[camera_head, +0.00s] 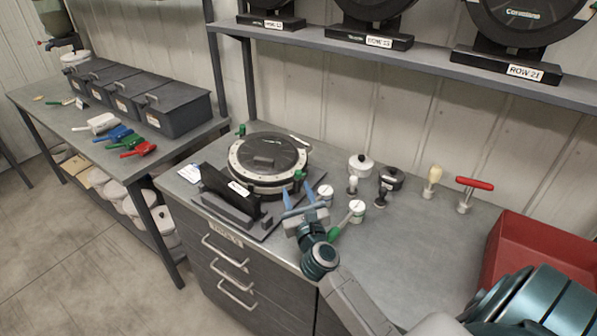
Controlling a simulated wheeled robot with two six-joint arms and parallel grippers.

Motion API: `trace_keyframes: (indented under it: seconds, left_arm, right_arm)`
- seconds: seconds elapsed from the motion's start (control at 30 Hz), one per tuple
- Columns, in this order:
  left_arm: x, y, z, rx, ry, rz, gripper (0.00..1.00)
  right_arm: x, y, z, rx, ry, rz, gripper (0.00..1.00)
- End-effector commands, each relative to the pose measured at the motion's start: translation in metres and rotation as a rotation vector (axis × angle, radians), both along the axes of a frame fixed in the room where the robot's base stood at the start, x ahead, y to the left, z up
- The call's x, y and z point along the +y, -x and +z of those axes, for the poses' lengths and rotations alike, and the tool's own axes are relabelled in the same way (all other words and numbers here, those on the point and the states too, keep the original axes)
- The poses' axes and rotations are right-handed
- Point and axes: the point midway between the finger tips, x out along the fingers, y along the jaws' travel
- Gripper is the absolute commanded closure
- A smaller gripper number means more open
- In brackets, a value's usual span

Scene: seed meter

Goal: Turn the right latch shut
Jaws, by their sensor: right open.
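The seed meter (240,157), a round black disc housing with a pale marked rim, sits on a dark stand on the grey bench. The right latch, a small green piece (298,177), is at the right edge of its rim; its exact angle is too small to tell. Another green latch (241,131) is at the far left of the rim. My right gripper (299,196) has its two blue fingers spread and empty, just in front of the right latch. I cannot tell whether a finger touches it. My left gripper is not in view.
A green-handled tool (334,234) and small white pots (326,196) lie close right of my right gripper. Black and white knobbed pieces, a wooden-handled tool (432,178) and a red T-handle (474,184) stand behind. A red bin (530,250) is at right.

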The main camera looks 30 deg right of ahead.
Motion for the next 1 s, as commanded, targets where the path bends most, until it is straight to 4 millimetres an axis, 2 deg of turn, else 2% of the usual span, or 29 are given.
trace_keyframes:
  seconds: [0.1, 0.23, 0.37, 0.8, 1.0]
  left_arm:
    - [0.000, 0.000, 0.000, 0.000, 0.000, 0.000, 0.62]
    - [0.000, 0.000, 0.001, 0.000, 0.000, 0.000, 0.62]
    - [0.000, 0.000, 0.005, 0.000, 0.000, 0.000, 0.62]
    - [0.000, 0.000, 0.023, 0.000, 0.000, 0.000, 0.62]
    - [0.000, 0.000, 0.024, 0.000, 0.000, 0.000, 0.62]
  right_arm:
    - [-0.020, -0.008, -0.019, 0.028, -0.196, -0.073, 0.59]
    - [-0.028, -0.012, -0.029, 0.044, -0.284, -0.107, 0.59]
    - [-0.034, -0.023, -0.028, 0.045, -0.291, -0.110, 0.59]
    - [-0.067, -0.093, -0.028, 0.045, -0.288, -0.108, 0.59]
    - [-0.074, -0.106, -0.030, 0.046, -0.287, -0.108, 0.59]
